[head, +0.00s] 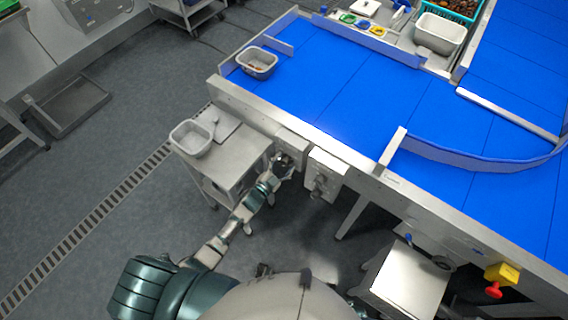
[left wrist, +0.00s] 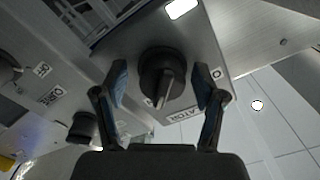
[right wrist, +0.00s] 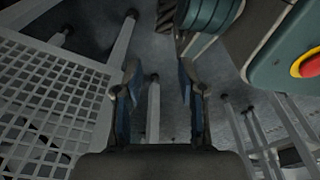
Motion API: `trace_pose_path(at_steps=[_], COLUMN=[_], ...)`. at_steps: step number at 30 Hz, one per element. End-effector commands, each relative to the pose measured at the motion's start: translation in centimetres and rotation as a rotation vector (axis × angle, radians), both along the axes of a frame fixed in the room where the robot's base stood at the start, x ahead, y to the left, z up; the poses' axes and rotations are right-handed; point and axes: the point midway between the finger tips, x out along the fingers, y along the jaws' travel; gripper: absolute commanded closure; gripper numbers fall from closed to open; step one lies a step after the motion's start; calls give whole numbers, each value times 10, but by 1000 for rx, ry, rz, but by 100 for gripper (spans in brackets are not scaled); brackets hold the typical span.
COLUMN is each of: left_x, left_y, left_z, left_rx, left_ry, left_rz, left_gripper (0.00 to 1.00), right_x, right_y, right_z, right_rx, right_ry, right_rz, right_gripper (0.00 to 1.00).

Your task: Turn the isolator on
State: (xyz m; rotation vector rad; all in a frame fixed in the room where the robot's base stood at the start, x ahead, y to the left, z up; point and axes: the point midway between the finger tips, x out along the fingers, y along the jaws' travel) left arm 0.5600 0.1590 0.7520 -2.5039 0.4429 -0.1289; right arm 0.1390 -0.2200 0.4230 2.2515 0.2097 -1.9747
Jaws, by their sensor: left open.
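A black rotary knob (left wrist: 162,78), which looks like the isolator handle, sits on a grey metal box (left wrist: 205,45) in the left wrist view. A label (left wrist: 184,115) beside it is partly hidden and hard to read. My left gripper (left wrist: 160,88) is open, its fingers on either side of the knob with gaps showing; I cannot tell whether they touch. In the head view my left gripper (head: 283,165) is at the box (head: 291,147) on the conveyor's front side and hides the knob. My right gripper (right wrist: 158,85) is open and empty in the right wrist view.
A second control box (head: 326,170) stands just right of the left gripper. A steel cart (head: 225,158) with a grey tub (head: 191,139) stands left of it. The blue conveyor (head: 330,85) lies beyond.

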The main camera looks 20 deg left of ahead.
Motion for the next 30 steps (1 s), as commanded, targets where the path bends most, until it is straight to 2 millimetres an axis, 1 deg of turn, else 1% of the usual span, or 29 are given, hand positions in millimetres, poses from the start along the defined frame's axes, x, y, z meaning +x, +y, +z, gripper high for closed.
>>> trace_pose_path(at_steps=[2, 5, 8, 15, 19, 24, 30], left_x=[-1, -8, -25, -76, -96, -110, -112], left_y=[1, 3, 9, 27, 36, 40, 41], left_z=[1, 1, 0, -1, -2, -1, -1], left_rx=[0, 0, 0, 1, 1, 0, 0], left_ry=[-1, -1, 1, 2, 3, 1, 1], left_rz=[0, 0, -1, -1, 0, 0, 0], left_gripper=[30, 30, 30, 30, 30, 30, 30], right_x=[1, -1, -1, -2, -2, -2, -2], right_y=[0, 0, 0, 0, 0, 0, 0], right_z=[0, 0, 0, 0, 0, 0, 0], right_rx=[1, 0, 0, 0, -1, -1, -1], right_ry=[-2, 0, 1, 2, 3, 3, 3], right_rz=[-1, -1, 0, 0, 1, 1, 1], right_gripper=[60, 60, 60, 60, 60, 60, 60])
